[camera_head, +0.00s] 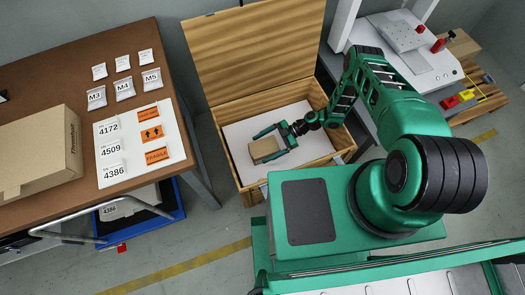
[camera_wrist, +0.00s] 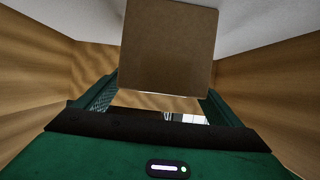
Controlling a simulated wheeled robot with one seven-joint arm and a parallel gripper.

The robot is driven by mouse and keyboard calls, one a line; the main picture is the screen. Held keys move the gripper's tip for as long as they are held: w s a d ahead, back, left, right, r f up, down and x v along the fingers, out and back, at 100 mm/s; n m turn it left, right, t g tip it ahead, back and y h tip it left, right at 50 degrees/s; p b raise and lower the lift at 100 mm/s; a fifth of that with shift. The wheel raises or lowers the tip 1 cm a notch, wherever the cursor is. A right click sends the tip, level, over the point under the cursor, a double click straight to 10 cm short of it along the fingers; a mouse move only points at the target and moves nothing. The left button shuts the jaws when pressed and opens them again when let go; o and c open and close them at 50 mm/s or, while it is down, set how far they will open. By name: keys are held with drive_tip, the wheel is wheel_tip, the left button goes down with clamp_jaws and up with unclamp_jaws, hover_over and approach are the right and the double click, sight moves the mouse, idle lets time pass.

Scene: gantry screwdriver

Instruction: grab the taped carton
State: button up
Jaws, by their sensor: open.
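A small brown carton (camera_head: 264,150) lies on the white bottom of the open wooden crate (camera_head: 249,183). In the wrist view the carton (camera_wrist: 167,45) fills the upper middle as a plain brown face; I cannot make out tape on it. My gripper (camera_head: 260,147) is open inside the crate, one green finger on each side of the carton. In the wrist view the gripper (camera_wrist: 160,92) reaches up towards the carton with its fingers apart. I cannot tell whether either finger touches it.
The crate's lid (camera_head: 255,50) stands open at the back, and its walls rise around my gripper. At left, a brown table (camera_head: 80,70) holds a larger carton (camera_head: 40,150), labels and small bags. A blue bin (camera_head: 165,205) is below. A white workbench (camera_head: 415,65) stands right.

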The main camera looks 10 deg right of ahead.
drive_tip(key=c, duration=1.5)
drive_tip(key=shift+o, duration=0.2)
drive_tip(key=shift+r, duration=0.1)
